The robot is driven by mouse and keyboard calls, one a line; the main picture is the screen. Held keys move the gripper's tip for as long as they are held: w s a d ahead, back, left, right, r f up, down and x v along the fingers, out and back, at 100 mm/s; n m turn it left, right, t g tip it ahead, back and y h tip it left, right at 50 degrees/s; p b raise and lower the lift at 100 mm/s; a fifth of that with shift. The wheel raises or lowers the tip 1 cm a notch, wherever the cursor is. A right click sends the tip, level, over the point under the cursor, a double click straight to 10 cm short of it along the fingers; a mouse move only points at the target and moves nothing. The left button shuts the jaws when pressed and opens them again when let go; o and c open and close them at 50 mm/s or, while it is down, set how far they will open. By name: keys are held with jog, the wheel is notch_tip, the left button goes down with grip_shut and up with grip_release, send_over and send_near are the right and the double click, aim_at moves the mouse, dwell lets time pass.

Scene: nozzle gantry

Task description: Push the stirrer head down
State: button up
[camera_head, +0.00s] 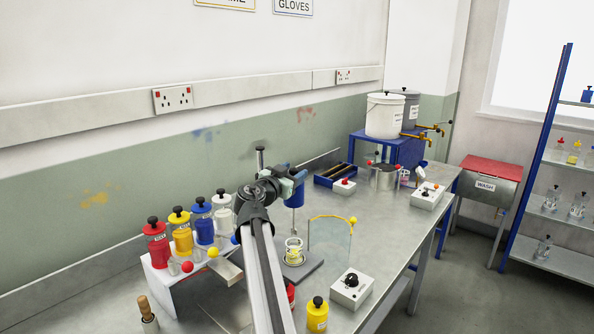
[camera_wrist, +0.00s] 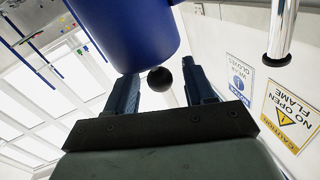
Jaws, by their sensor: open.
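The stirrer head (camera_head: 295,196) is a blue cylinder in the middle of the head view. A thin shaft runs from it down towards a glass beaker (camera_head: 294,251) with yellowish contents on a dark base plate (camera_head: 310,270). In the wrist view the blue stirrer head (camera_wrist: 125,30) fills the upper left. My gripper (camera_head: 298,179) is beside the head's upper part; the arm hides some of it. In the wrist view my gripper (camera_wrist: 160,78) is open, with a black ball knob (camera_wrist: 160,79) showing between its fingertips. Whether the fingers touch anything is unclear.
A metal post (camera_head: 260,158) rises behind my wrist. A clear shield (camera_head: 330,240) with a yellow edge stands right of the beaker. A control box (camera_head: 351,289) and a yellow bottle (camera_head: 317,314) are in front. Coloured bottles (camera_head: 181,232) stand on a rack at left.

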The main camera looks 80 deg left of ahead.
jog(key=shift+x, duration=1.45)
jog(key=shift+c, duration=0.3)
grip_shut()
